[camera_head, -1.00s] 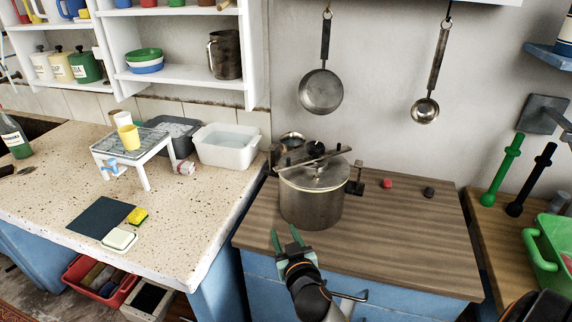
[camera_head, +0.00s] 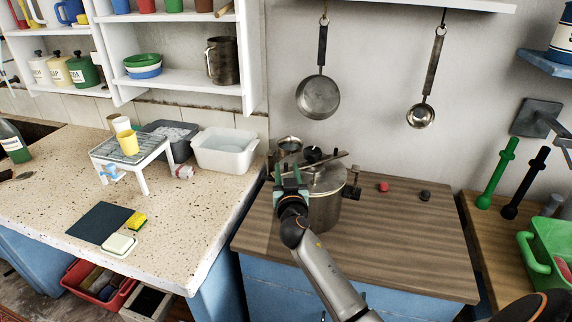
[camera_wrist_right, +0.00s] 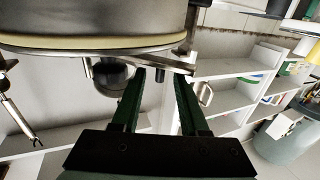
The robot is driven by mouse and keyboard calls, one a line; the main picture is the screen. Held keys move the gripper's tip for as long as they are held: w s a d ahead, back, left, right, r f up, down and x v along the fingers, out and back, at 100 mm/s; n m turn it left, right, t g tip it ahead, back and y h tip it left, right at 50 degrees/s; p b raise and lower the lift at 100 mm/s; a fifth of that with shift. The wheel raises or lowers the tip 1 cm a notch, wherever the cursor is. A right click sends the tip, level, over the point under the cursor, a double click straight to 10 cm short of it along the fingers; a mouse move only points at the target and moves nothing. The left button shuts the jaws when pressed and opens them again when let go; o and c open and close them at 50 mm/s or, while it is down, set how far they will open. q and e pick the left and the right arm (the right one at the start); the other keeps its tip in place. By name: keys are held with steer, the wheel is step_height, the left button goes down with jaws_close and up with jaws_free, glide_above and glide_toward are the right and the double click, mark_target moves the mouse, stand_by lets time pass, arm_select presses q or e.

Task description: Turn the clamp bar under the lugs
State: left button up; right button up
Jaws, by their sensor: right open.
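A steel pot (camera_head: 325,212) with a lid stands on the wooden worktop. The clamp bar (camera_head: 336,158) lies across above the lid; its left end is behind my right gripper. My right gripper (camera_head: 290,172) is open at the pot's upper left, its fingers pointing away from me. In the right wrist view the pot (camera_wrist_right: 90,18) fills the top, and the open right gripper (camera_wrist_right: 160,78) has the bar's end and a small dark peg between or just beyond its fingertips. Contact cannot be told. A dark knob (camera_wrist_right: 112,76) shows beside them. The lugs are not clear. My left gripper is not in view.
A frying pan (camera_head: 318,97) and a ladle (camera_head: 420,116) hang above. The worktop's (camera_head: 410,240) right front is clear.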

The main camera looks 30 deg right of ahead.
steer(key=shift+x, duration=1.2)
jaws_close()
stand_by(0.6)
